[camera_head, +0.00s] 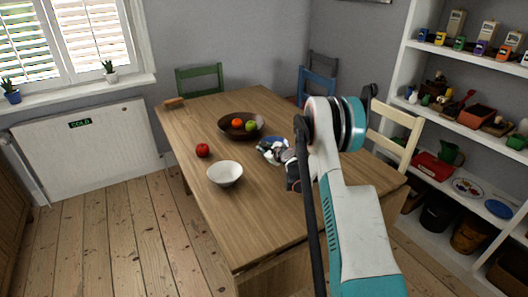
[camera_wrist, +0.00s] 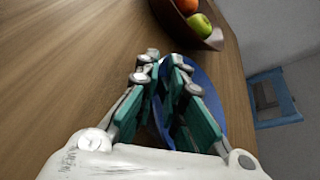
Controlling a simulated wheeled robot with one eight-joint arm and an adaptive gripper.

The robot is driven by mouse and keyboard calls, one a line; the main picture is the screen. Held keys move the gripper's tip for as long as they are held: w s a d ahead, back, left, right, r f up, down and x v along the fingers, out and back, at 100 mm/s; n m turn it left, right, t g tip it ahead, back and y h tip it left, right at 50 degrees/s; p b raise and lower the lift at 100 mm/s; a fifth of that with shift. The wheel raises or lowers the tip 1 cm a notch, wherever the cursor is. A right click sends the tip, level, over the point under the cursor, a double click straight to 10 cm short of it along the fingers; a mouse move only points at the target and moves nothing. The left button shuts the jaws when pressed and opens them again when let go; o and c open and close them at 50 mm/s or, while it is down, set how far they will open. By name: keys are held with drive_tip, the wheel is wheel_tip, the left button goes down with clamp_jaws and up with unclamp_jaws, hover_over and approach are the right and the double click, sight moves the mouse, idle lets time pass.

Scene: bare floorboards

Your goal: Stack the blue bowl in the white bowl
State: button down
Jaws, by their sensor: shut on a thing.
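The white bowl (camera_head: 225,175) stands upright and looks empty near the table's left edge in the head view. The blue bowl (camera_wrist: 212,92) shows in the wrist view, partly hidden behind my gripper's fingers. Only a little of its blue shows in the head view (camera_head: 268,143). My gripper (camera_wrist: 164,64) is shut on the blue bowl's wall, with fingers on either side. In the head view my gripper (camera_head: 273,152) is right of and beyond the white bowl. I cannot tell whether the blue bowl touches the table.
A dark bowl (camera_head: 224,130) with fruit stands just beyond my gripper. A red apple (camera_head: 203,150) lies between it and the white bowl. The wooden table (camera_head: 262,215) is clear toward the near end. Chairs stand around the table; shelves line the right wall.

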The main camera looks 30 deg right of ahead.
drive_tip(key=c, duration=1.7)
unclamp_jaws()
drive_tip(key=shift+r, duration=0.1)
